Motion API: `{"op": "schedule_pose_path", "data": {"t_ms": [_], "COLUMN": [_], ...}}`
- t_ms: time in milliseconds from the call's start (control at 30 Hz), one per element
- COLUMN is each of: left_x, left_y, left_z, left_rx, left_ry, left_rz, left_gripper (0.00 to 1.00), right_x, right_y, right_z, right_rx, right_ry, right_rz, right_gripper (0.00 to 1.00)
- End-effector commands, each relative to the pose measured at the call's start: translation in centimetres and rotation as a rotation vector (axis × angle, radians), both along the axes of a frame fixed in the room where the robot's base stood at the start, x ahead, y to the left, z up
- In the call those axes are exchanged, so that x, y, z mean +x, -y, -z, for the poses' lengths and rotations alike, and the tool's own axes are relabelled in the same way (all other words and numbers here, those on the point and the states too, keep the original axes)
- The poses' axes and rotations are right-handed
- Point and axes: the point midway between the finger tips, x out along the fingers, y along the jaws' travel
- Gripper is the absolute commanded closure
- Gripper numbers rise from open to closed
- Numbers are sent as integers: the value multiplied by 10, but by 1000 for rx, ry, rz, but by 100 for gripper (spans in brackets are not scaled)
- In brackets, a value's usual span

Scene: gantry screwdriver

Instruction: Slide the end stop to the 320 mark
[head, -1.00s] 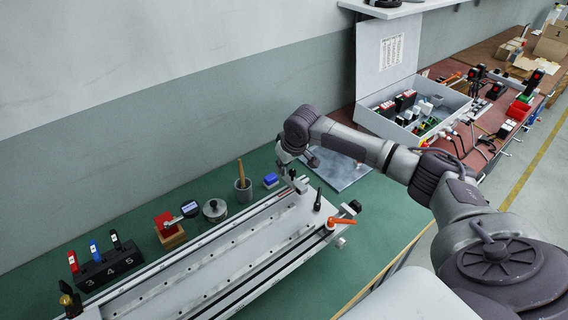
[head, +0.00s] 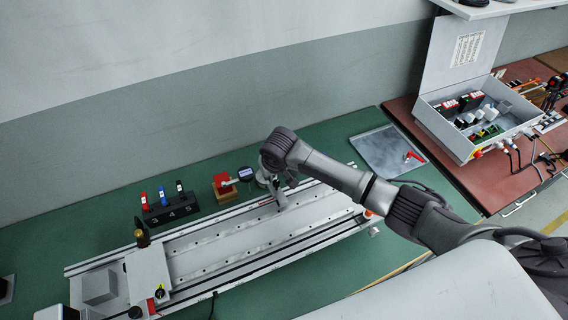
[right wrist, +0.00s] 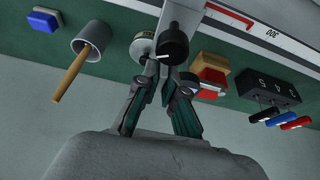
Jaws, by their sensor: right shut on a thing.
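The end stop is a grey block on the far rail of the long gantry bed (head: 215,247). It shows at the top of the right wrist view (right wrist: 186,14), with a black knob (right wrist: 173,43). In the head view it is mostly hidden by my right gripper (head: 277,190). In the right wrist view, my right gripper (right wrist: 163,72) is shut on the knob, its fingers close together. The scale (right wrist: 245,22) on the rail has a red line and a readable 300 to the right of the block. The 320 mark cannot be made out. My left gripper is not in view.
Behind the rail stand a numbered rack (head: 170,210) with coloured handles, a red block (head: 224,184) on a wooden base, a dial gauge (head: 245,174) and a round metal piece (right wrist: 143,46). A cup (right wrist: 93,38) with a wooden handle and a blue block (right wrist: 44,20) stand beyond.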

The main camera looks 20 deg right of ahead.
Motion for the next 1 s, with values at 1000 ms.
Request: {"op": "schedule_pose_path", "data": {"t_ms": [1000], "left_x": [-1], "left_y": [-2], "left_z": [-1], "left_rx": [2], "left_ry": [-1], "left_rz": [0], "left_gripper": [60], "right_x": [-3], "right_y": [-6], "right_z": [-7], "right_rx": [1], "right_ry": [2], "right_rz": [0], "right_gripper": [67]}}
